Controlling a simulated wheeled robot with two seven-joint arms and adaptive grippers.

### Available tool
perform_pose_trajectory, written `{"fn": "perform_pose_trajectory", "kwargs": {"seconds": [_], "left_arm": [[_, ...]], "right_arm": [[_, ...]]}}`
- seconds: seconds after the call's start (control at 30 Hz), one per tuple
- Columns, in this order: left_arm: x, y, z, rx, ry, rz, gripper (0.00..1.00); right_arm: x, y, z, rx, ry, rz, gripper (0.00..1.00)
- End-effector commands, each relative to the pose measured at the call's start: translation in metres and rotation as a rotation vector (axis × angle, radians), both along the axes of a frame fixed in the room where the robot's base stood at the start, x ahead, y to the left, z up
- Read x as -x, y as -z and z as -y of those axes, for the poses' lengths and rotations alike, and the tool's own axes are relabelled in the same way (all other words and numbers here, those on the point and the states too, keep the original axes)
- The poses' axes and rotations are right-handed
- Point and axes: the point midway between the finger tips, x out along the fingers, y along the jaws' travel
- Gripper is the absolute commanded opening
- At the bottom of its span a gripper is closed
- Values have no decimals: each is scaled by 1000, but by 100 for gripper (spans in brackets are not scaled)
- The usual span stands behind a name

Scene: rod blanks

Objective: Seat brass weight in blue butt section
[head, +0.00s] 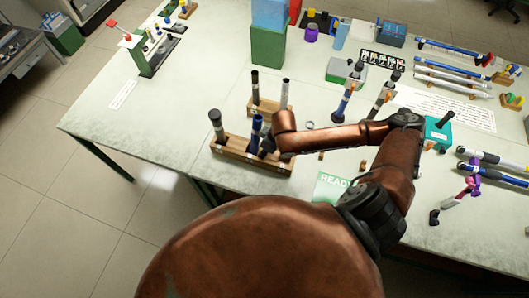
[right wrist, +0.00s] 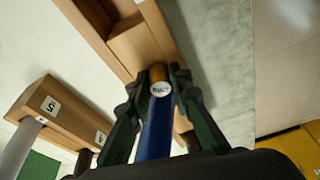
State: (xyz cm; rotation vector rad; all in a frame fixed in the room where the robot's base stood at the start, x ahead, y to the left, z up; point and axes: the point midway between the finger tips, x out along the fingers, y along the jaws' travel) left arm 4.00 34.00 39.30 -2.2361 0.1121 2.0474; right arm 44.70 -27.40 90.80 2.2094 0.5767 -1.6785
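The blue butt section (head: 257,126) stands in the front wooden rack in the head view, a dark cap on top. My right gripper (head: 268,147) is beside it, low over the rack; its fingers are too small to read there. In the right wrist view, the green fingers of my right gripper (right wrist: 162,84) close in on the brass weight (right wrist: 157,72) from both sides, which carries a round white label. A blue tube (right wrist: 157,135) runs from the weight toward the palm. I cannot tell how deep the weight sits. My left gripper is in no view.
The front rack (head: 225,150) also holds a grey tube (head: 217,125). A second rack (head: 262,104) with two tubes stands close behind. Green and blue boxes (head: 268,45) stand further back. Small rings lie right of the rack.

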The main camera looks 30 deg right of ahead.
Motion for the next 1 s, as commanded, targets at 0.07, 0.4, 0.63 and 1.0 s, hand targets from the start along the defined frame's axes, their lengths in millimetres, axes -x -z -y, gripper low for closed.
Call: {"fn": "perform_pose_trajectory", "kwargs": {"seconds": [0.07, 0.4, 0.63, 1.0], "left_arm": [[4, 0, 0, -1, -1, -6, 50], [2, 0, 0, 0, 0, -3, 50], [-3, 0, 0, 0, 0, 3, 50], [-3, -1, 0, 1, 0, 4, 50]], "right_arm": [[0, 0, 0, 0, 0, 0, 12], [0, 0, 0, 0, 0, 0, 0], [0, -1, 0, 1, 0, 0, 0], [0, -36, 0, 0, 0, 4, 0]]}}
